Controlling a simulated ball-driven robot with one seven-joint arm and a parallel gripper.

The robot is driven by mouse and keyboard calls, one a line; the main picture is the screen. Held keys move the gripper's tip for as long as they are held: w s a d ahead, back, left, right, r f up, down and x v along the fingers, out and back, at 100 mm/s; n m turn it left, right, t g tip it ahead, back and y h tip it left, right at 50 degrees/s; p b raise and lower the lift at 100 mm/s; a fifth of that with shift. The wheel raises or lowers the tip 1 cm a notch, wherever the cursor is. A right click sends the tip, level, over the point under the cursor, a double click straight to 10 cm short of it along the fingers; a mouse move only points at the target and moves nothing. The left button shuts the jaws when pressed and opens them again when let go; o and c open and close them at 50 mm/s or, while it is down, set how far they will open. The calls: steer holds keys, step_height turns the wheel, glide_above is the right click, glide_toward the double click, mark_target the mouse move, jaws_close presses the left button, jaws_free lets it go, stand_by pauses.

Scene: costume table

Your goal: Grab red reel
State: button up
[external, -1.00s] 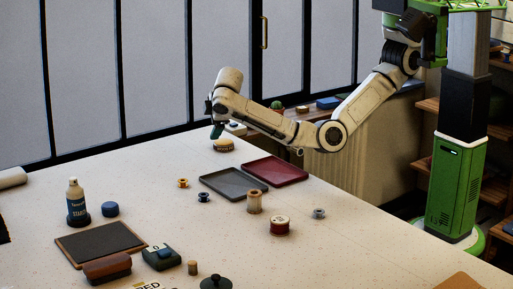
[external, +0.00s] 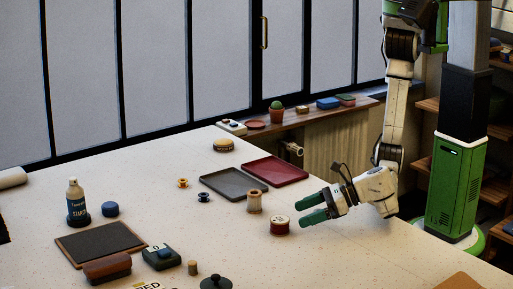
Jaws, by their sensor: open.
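The red reel (external: 279,226), a short spool with a pale top, stands upright on the table right of centre. My gripper (external: 303,211) is open, with its two green fingers pointing left toward the reel. The fingertips are just to the right of the reel in the picture, and a small gap shows between them and it. Nothing shows between the fingers. Their exact height above the table is hard to tell.
A tan spool (external: 254,202) stands close behind and left of the reel. A grey tray (external: 235,184) and a dark red tray (external: 275,171) lie beyond.

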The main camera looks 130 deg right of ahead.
mark_target(284, 219)
steer(key=shift+p+x, duration=0.45)
steer(key=shift+x, duration=3.35)
steer(key=shift+d+r, duration=0.1)
steer(key=shift+r, duration=0.1)
steer(key=c, duration=1.1)
